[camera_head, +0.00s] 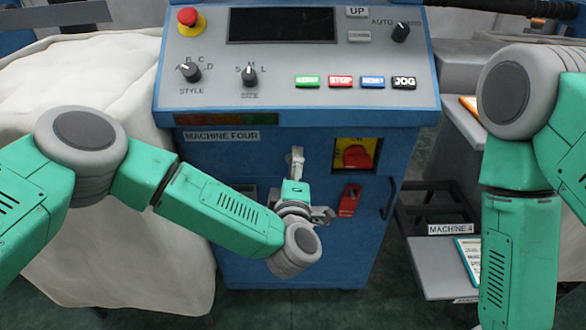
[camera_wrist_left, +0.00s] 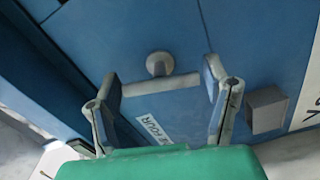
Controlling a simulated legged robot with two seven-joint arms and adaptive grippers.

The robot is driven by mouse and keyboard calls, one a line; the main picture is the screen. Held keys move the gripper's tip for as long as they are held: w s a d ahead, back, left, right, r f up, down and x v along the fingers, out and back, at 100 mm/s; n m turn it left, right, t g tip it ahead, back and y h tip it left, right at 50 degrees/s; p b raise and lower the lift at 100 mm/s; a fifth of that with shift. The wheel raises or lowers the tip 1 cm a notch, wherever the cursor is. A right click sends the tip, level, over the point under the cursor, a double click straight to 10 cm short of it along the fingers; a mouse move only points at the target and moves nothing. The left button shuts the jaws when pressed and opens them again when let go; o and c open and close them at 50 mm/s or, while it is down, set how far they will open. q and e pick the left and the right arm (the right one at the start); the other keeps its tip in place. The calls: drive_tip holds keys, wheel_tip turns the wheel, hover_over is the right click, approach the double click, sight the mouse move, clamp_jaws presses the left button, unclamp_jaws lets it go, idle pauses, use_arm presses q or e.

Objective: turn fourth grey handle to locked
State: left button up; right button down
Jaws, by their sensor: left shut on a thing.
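The grey handle (camera_head: 297,158) is on the blue front of the machine labelled MACHINE FOUR (camera_head: 221,135). In the head view its visible part stands roughly upright. In the left wrist view the handle (camera_wrist_left: 168,84) is a light bar below a round pivot (camera_wrist_left: 160,64), lying crosswise between the fingers. The hand hides the handle's lower part in the head view. My right gripper is out of view.
A red rotary switch on a yellow plate (camera_head: 355,154) and a red tag (camera_head: 349,200) are right of the handle. A dark door pull (camera_head: 389,198) is farther right. The control panel (camera_head: 220,95) overhangs above. A grey shelf (camera_head: 432,270) stands at the right.

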use_arm(q)
drive_tip(key=shift+a+f+n, duration=0.1)
drive_tip(key=shift+f+n, duration=0.05)
drive_tip(key=shift+n, duration=1.05)
drive_tip(key=o, duration=1.2)
drive_tip(key=shift+f, duration=0.1)
drive_tip(key=shift+c, duration=0.2)
drive_tip(key=shift+s, duration=0.25)
drive_tip(key=s, duration=1.1)
drive_tip(key=shift+s, duration=0.25)
